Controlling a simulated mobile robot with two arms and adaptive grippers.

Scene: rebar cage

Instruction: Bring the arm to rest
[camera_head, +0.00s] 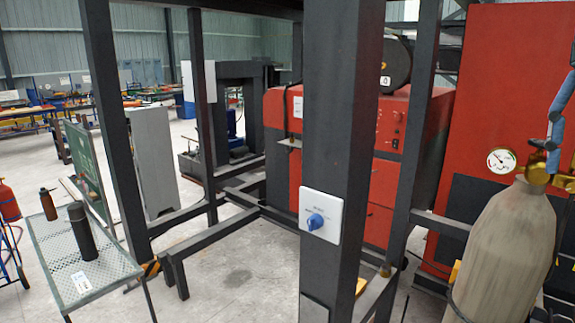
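Neither of my grippers shows in the head view, and I see no fingertips. A pale blue, jointed piece (556,115) comes in at the right edge, beside a brass valve (540,165). I cannot tell whether it is part of an arm or a fitting of the gas cylinder (505,250). A dark steel post (340,100) stands upright in front of me. It carries a white switch plate (335,213) with a blue knob (315,221).
A mesh-top table (115,265) at left holds a dark bottle (82,230) and a smaller brown-black bottle (48,203). A dark steel frame (178,215) surrounds clear floor (235,275). A red machine (385,130) stands behind the post, and a gauge (501,160) is by the cylinder.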

